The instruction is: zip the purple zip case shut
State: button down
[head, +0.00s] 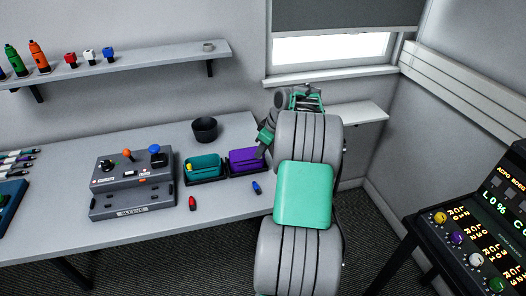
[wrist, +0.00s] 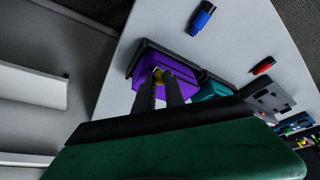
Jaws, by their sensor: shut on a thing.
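The purple zip case (head: 243,154) sits in a dark tray near the right end of the table. In the wrist view the purple case (wrist: 188,60) lies just beyond my fingertips. My gripper (head: 261,152) is at the case's right end in the head view. In the wrist view my gripper (wrist: 162,77) is shut on a small yellow piece (wrist: 158,73) at the end of the case, which looks like its zip pull. The fingers hide most of this piece. How far the zip is closed cannot be told.
A teal case (head: 203,165) with a yellow pull stands in a tray to the left. A black cup (head: 205,129) is behind. A red connector (head: 192,203) and a blue connector (head: 257,188) lie in front. A grey control box (head: 132,184) stands further left.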

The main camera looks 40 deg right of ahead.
jog(key=shift+s+d, duration=0.1)
jog(key=shift+d, duration=0.15)
jog(key=shift+a, duration=0.1)
jog(key=c, duration=1.4)
grip_release()
jog(key=v, duration=0.7)
jog(key=shift+s+r, duration=0.2)
jog(key=shift+r, duration=0.15)
